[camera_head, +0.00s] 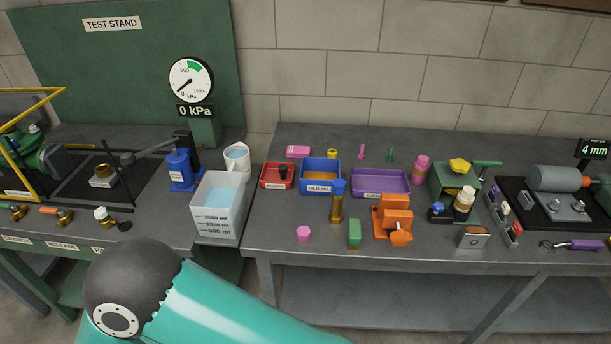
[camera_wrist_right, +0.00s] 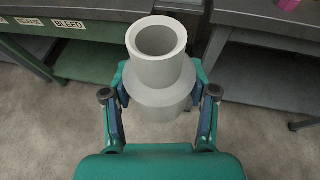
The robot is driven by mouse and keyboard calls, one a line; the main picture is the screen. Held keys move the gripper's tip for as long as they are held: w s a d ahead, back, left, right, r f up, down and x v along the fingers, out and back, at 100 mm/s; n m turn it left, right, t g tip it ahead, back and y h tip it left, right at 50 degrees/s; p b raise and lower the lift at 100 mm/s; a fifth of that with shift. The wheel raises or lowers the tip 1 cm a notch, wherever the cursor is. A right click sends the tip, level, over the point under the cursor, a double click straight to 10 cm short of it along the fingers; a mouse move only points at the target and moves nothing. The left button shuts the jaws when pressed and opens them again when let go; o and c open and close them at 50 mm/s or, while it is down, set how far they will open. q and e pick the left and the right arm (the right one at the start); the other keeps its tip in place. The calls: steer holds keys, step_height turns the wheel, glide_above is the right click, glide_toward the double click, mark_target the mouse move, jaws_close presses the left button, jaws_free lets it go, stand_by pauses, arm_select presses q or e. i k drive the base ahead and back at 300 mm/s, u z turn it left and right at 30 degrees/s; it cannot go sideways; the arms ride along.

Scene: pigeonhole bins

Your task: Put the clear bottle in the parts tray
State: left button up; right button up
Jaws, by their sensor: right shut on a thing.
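In the right wrist view my right gripper (camera_wrist_right: 160,108) is shut on a light grey, bottle-shaped thing (camera_wrist_right: 163,73). It has a wide body, a narrower neck and an open round mouth towards the camera. It looks opaque here, so I cannot tell for sure whether it is the clear bottle. It is held over the floor, in front of the bench edges. In the head view three trays stand on the right bench: red (camera_head: 291,177), blue (camera_head: 335,164) and purple (camera_head: 405,178). The blue label seems to read OLD OIL; the others are too small to read. My left gripper is not in view.
A tank of blue liquid (camera_head: 222,182) and a white jug (camera_head: 237,150) stand left of the trays. A brass-and-blue cylinder (camera_head: 337,206), a green block (camera_head: 354,234) and an orange vise (camera_head: 393,217) stand before them.

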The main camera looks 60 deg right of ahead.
mark_target(369, 185)
steer(key=z, duration=0.1)
steer(key=k, duration=1.65)
steer(key=z, duration=1.1)
steer(key=i, duration=0.95)
steer(key=u, duration=0.05)
